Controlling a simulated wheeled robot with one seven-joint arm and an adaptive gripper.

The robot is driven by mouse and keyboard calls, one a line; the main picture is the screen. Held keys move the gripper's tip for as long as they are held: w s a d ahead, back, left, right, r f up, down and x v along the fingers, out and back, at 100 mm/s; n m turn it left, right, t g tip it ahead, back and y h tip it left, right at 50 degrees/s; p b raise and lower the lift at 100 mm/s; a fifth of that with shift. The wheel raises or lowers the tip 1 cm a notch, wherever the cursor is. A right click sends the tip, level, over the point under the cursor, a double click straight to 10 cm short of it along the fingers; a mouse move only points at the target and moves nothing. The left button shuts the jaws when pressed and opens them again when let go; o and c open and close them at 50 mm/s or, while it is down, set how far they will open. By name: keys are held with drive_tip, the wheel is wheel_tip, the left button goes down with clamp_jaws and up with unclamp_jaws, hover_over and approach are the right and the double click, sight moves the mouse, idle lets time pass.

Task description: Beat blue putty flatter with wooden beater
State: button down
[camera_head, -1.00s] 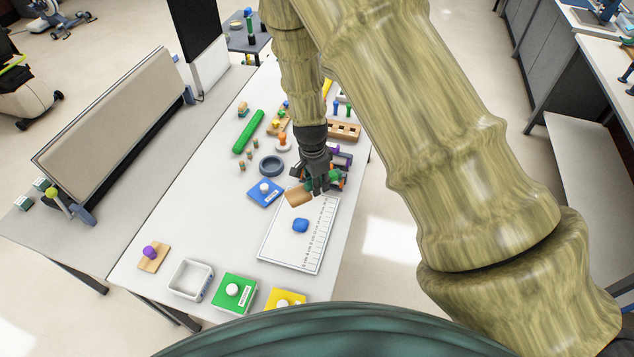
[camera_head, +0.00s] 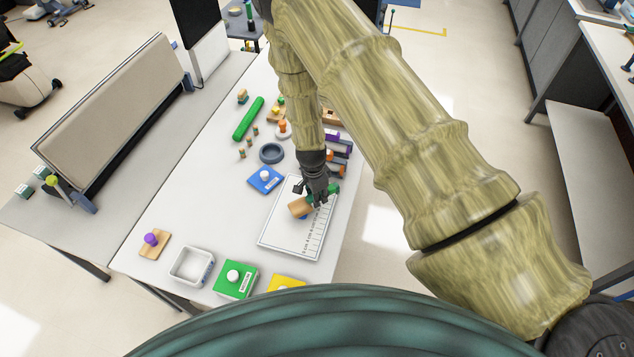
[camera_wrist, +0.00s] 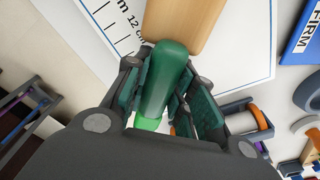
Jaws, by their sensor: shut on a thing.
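The wooden beater has a tan block head (camera_head: 299,207) and a green handle (camera_wrist: 165,75). My gripper (camera_head: 320,194) is shut on the green handle, over the white ruled board (camera_head: 283,239). The beater head also fills the top of the wrist view (camera_wrist: 185,22). The blue putty (camera_head: 303,217) lies on the board, mostly hidden under the beater head; only a small blue edge shows. I cannot tell whether the head touches it.
A blue block with a white knob (camera_head: 265,180) and a grey ring (camera_head: 271,153) stand behind the board. A white tray (camera_head: 192,267) and a green block (camera_head: 235,279) stand in front. The table's left middle is clear.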

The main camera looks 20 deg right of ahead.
drive_tip(key=shift+w+r, duration=0.1)
drive_tip(key=shift+r, duration=0.1)
wheel_tip(320, 180, up, 13)
drive_tip(key=shift+r, duration=0.15)
idle(0.8)
